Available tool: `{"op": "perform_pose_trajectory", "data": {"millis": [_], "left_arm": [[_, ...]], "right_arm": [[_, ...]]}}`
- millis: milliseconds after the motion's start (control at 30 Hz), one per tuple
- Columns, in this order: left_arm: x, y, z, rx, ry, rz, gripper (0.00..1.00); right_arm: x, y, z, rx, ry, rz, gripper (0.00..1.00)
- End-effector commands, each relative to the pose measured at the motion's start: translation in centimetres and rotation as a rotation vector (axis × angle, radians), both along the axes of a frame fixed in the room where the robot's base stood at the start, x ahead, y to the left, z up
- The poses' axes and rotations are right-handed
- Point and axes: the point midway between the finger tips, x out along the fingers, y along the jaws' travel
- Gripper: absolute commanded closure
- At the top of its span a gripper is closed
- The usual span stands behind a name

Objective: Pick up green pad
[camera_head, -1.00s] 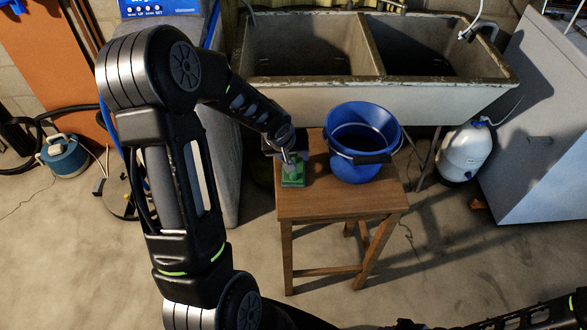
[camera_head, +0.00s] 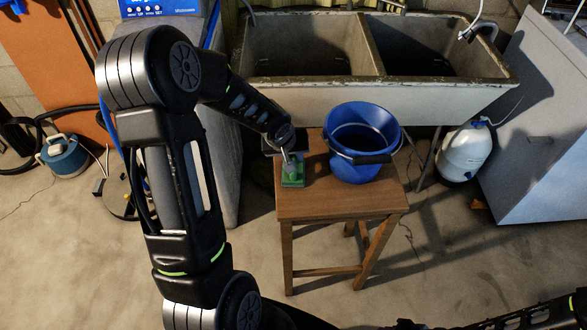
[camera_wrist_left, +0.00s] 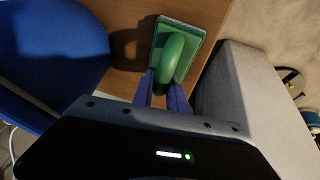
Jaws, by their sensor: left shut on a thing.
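The green pad (camera_head: 292,181) is on the left part of the wooden stool's top in the head view. In the left wrist view the green pad (camera_wrist_left: 186,33) has a flat rectangular base and a raised rounded green handle. My left gripper (camera_head: 288,157) reaches down to it from above. In the left wrist view its fingers (camera_wrist_left: 163,88) are shut on the handle. Whether the pad's base still touches the stool top is hard to tell. My right gripper is not in view; part of my right arm shows at the lower right.
A blue bucket (camera_head: 362,140) stands on the wooden stool (camera_head: 330,206), right of the pad. A double stone sink (camera_head: 380,96) is behind. A grey cabinet (camera_head: 224,160) stands close left of the stool. A white tank (camera_head: 466,152) is on the floor at right.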

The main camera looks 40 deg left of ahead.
Motion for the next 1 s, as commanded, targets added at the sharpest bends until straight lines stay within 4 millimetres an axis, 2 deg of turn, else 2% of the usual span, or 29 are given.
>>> {"op": "perform_pose_trajectory", "data": {"millis": [367, 533, 667, 800, 1000], "left_arm": [[0.0, 0.0, 0.0, 0.001, -0.001, 0.0, 1.0], [0.1, 0.0, 0.9, 0.0, -0.002, 0.001, 1.0], [0.1, 0.1, 2.9, 0.001, -0.004, 0.002, 1.0], [0.1, 0.1, 5.7, 0.001, -0.006, 0.002, 1.0], [0.1, 0.0, 8.9, 0.002, -0.004, -0.001, 1.0]], "right_arm": [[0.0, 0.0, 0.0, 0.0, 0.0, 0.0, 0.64], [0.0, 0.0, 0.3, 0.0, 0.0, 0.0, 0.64], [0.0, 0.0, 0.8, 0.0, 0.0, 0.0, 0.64], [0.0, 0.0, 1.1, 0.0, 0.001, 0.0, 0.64], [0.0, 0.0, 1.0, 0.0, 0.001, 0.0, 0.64]]}}
